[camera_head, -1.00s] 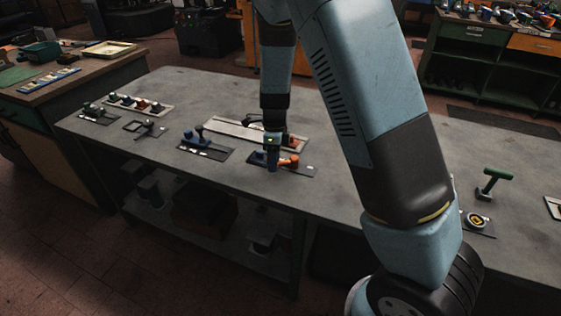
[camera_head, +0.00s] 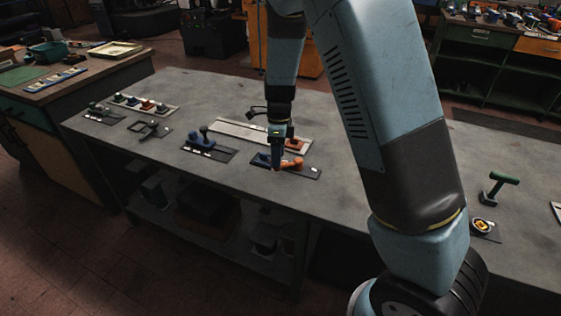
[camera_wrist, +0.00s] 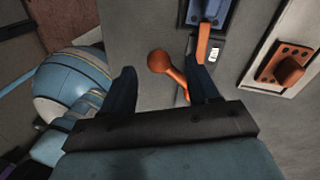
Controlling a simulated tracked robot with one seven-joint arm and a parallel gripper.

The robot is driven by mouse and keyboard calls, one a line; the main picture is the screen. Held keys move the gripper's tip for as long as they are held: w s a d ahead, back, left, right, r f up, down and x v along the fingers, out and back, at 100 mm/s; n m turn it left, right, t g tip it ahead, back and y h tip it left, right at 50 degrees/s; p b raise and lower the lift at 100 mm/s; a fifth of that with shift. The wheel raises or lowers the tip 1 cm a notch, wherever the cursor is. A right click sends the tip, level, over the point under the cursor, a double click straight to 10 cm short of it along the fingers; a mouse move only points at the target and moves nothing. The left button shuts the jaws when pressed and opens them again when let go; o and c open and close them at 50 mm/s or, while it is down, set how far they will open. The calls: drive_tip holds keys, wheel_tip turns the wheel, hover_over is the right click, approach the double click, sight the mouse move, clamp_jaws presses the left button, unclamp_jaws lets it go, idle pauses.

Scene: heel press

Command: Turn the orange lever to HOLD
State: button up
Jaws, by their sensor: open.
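The orange lever (camera_head: 293,164) is on a dark plate (camera_head: 312,174) near the table's front edge, with a dark blue part at the plate's left. My gripper (camera_head: 277,165) is low over this plate, just left of the lever. In the wrist view, the lever's round orange knob (camera_wrist: 160,61) and its arm lie between the two open fingers of my gripper (camera_wrist: 160,84). The lever's arm runs down close to the right finger, and its lower end is hidden. I cannot tell whether they touch. A small white label (camera_wrist: 214,54) shows beside the right finger; its writing is unreadable.
Behind is a long pale plate (camera_head: 235,130) with an orange-brown block (camera_wrist: 288,69). To the left is a plate with a blue lever (camera_head: 201,139), then other small fixtures. A green-handled T-shaped piece (camera_head: 497,185) stands at the right. The table between is clear.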

wheel_tip(320, 180, up, 11)
drive_tip(key=w, duration=0.2)
drive_tip(key=shift+d+f, duration=0.2)
drive_tip(key=shift+d, duration=0.05)
idle(0.4)
drive_tip(key=s+d+r+n+t+y, duration=0.2)
drive_tip(key=s+d+r+n+t, duration=0.1)
drive_tip(key=s+d+r+n, duration=0.85)
drive_tip(key=s+d+r+n+t+h, duration=0.1)
drive_tip(key=s+d+r+n+t, duration=0.1)
drive_tip(key=s, duration=0.5)
drive_tip(key=s+d+r+n+t+h, duration=0.1)
drive_tip(key=s+d+r+n+t, duration=0.1)
drive_tip(key=s+d+r+n, duration=0.2)
drive_tip(key=shift+s+d+r+n+t, duration=0.4)
drive_tip(key=shift+s+d+n, duration=0.55)
drive_tip(key=shift+s+n, duration=0.65)
